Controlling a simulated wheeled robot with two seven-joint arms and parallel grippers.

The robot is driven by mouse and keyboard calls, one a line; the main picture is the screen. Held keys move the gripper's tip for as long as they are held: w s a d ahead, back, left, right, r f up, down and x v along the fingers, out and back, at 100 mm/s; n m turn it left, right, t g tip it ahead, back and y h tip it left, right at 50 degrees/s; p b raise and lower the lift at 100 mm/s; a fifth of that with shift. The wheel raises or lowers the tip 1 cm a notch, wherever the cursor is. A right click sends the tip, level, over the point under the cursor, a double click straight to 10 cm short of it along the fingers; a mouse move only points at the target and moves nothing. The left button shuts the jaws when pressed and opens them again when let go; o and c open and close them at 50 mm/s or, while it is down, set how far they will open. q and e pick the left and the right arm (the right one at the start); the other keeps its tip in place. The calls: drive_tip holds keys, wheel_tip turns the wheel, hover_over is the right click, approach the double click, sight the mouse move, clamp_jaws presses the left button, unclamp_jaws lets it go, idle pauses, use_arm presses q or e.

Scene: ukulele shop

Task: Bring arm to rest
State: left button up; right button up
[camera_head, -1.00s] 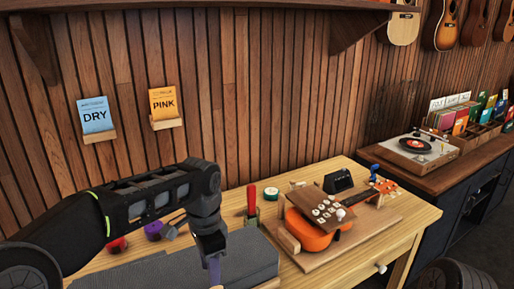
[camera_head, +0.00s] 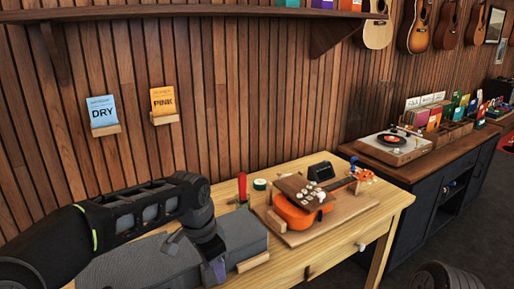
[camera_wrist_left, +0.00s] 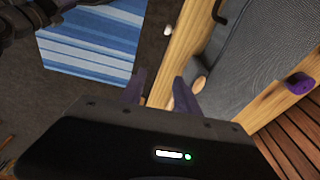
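My left arm comes in from the left in the head view, low over the near side of the wooden workbench (camera_head: 340,247). My left gripper (camera_head: 214,272) points down at the front edge of a grey case (camera_head: 245,235). In the left wrist view, the two purple-grey fingers of my left gripper (camera_wrist_left: 160,84) stand apart with nothing between them. They are near the bench edge (camera_wrist_left: 187,60), beside the grey case (camera_wrist_left: 262,55). My right gripper is not seen.
An orange ukulele (camera_head: 297,216) lies on a wooden board on the bench, with a red-handled tool (camera_head: 242,187) and a green-and-white roll (camera_head: 260,184) nearby. A turntable (camera_head: 393,146) stands on the right cabinet. A blue striped mat (camera_wrist_left: 95,40) lies on the floor.

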use_arm(q)
drive_tip(key=d+f+n+t+h, duration=0.2)
drive_tip(key=d+f+n+h, duration=0.1)
drive_tip(key=d+f, duration=0.55)
drive_tip(key=s+f+n, duration=0.2)
drive_tip(key=f, duration=0.5)
drive_tip(key=s+f+n, duration=0.2)
drive_tip(key=s+f, duration=0.1)
drive_tip(key=f, duration=0.4)
drive_tip(key=s+a+f+n+g, duration=0.1)
drive_tip(key=s+a+f+n, duration=0.1)
drive_tip(key=s+f, duration=0.5)
drive_tip(key=s+a+f+n+g, duration=0.2)
drive_tip(key=s+f, duration=0.5)
drive_tip(key=s, duration=0.8)
drive_tip(key=shift+s+a+f+n, duration=0.2)
drive_tip(key=shift+a+f+n, duration=0.1)
drive_tip(key=shift+a+n, duration=0.4)
drive_tip(key=shift+o, duration=0.3)
